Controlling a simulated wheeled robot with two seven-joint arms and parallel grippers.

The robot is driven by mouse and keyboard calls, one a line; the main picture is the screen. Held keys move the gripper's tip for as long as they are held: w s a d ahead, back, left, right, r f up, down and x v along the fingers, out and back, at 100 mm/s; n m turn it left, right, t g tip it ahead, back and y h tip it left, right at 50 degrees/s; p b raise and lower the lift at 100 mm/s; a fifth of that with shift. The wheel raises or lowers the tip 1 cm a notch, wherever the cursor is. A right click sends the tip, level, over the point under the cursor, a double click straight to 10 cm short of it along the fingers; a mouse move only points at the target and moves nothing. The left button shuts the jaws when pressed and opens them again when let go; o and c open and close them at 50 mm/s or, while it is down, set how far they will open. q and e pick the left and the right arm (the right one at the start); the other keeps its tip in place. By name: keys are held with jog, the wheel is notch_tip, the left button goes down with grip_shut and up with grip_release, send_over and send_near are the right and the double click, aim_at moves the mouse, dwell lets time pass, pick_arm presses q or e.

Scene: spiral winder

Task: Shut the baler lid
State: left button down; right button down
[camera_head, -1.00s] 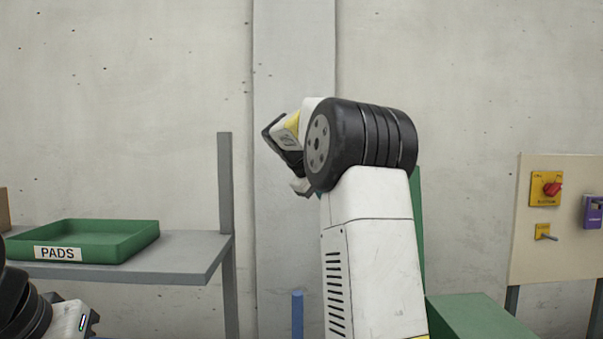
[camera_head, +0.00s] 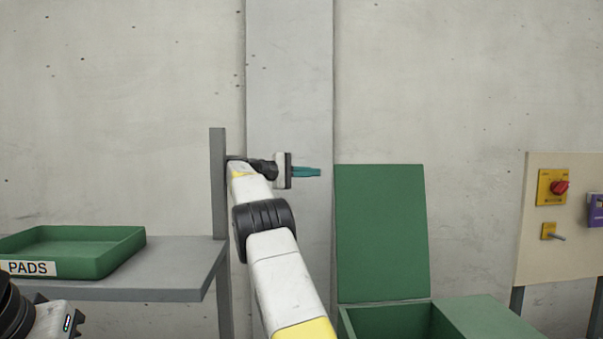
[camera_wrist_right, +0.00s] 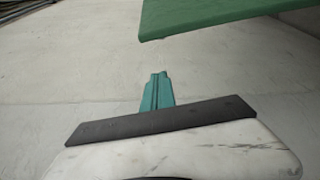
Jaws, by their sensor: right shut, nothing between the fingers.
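The green baler lid (camera_head: 382,232) stands upright and open at the back of the green baler box (camera_head: 480,318), whose opening shows below it. A green edge, likely the lid (camera_wrist_right: 225,15), shows at the top right of the right wrist view. My right gripper (camera_head: 308,172) is left of the lid's upper part, its teal fingers shut and empty, pointing right towards the lid. A gap shows between fingertips and lid in the head view. The teal fingers also show in the wrist view (camera_wrist_right: 158,90). At the lower left, part of my left arm shows; its fingers are out of view.
A grey shelf (camera_head: 165,275) with a green tray (camera_head: 125,252) labelled PADS and a grey post (camera_head: 218,185) stands left of my right arm. A panel (camera_head: 540,240) with a red knob (camera_head: 560,187) and a lever is at the right. A concrete wall is behind.

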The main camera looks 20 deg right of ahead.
jog(key=shift+s+d+r, duration=0.15)
jog(key=shift+s+d, duration=0.7)
jog(key=shift+s, duration=0.05)
jog(key=shift+s+d+r, duration=0.15)
jog(key=shift+s+d, duration=0.7)
jog(key=shift+s, duration=0.05)
